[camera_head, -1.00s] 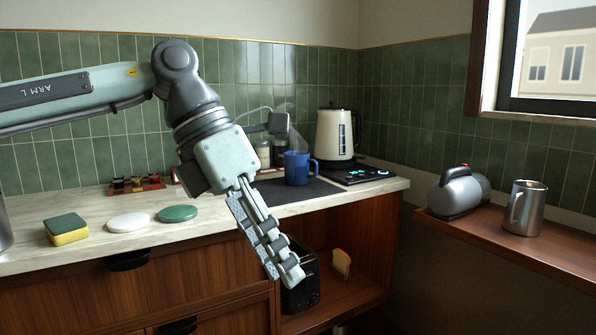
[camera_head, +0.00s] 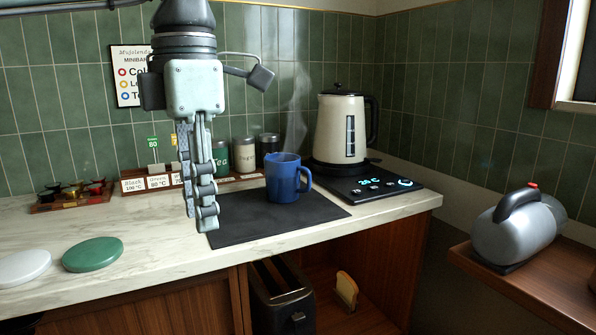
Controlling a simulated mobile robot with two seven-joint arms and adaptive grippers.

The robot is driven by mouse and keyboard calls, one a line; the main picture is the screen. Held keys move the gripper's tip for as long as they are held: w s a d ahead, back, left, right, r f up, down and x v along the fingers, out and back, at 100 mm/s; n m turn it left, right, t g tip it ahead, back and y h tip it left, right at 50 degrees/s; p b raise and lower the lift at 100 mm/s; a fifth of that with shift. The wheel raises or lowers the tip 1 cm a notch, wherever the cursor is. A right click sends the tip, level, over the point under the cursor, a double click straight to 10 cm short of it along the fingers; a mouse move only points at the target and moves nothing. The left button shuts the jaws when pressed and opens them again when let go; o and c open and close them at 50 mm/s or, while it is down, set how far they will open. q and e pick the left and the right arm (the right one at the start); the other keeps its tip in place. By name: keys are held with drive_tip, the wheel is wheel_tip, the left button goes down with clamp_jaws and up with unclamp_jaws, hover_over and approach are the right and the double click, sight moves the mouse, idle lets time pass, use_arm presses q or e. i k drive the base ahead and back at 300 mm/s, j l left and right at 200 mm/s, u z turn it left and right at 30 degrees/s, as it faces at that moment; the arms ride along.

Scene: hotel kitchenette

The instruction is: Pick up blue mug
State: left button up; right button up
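The blue mug (camera_head: 283,180) stands upright on a dark mat (camera_head: 244,228) on the counter, its handle to the right. Steam rises above it. My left gripper (camera_head: 205,222) hangs pointing down to the left of the mug, apart from it in the picture. Its fingers are seen nearly edge-on and overlap, so their opening does not show. Nothing is visible held in it. My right gripper is not in view.
A cream kettle (camera_head: 333,130) stands on a black base (camera_head: 372,188) behind the mug, to the right. Canisters (camera_head: 247,155) stand behind the mug. Green (camera_head: 92,254) and white (camera_head: 22,267) discs lie left. A toaster (camera_head: 281,297) sits below the counter.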

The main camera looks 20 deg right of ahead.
sight(282, 180)
drive_tip(key=i+l, duration=0.8)
